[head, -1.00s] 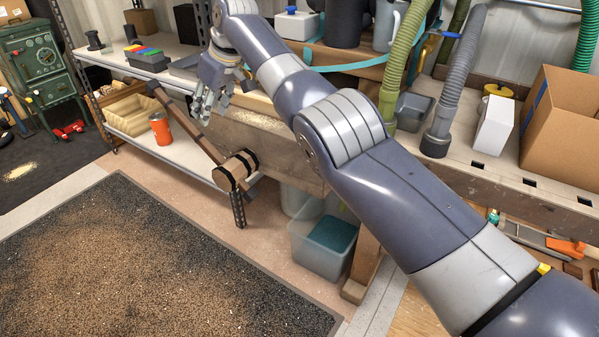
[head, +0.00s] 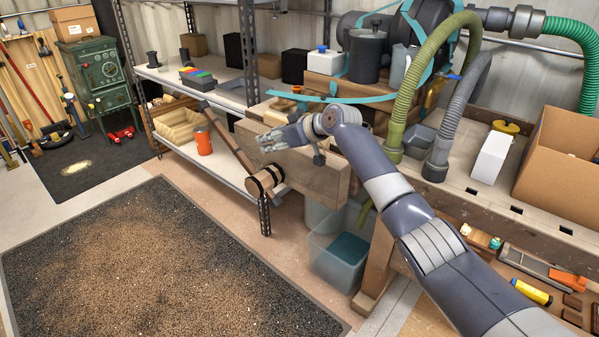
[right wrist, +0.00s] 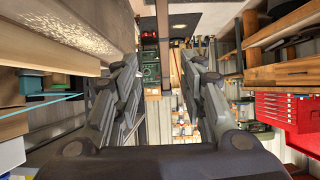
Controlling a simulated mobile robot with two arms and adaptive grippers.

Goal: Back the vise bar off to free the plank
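The vise bar (head: 228,140) is a long brown wooden bar that slants from upper left down to a round wooden hub (head: 263,181) with dark bands. Behind the hub a thick wooden board (head: 315,178) stands at the bench end; I cannot tell the plank apart from the vise jaw here. My right gripper (head: 268,142) is in front of the board, just above the hub and right of the bar. In the right wrist view its fingers (right wrist: 160,92) are spread with nothing between the tips. A brown upright strip (right wrist: 162,45) shows beyond them, perhaps the bar. My left gripper is out of view.
A shelf with an orange cup (head: 202,141) stands left of the vise. A clear bin (head: 337,262) is under the bench. Green and grey hoses (head: 408,90) rise behind my right arm. A dark mat with shavings (head: 150,260) covers the open floor in front.

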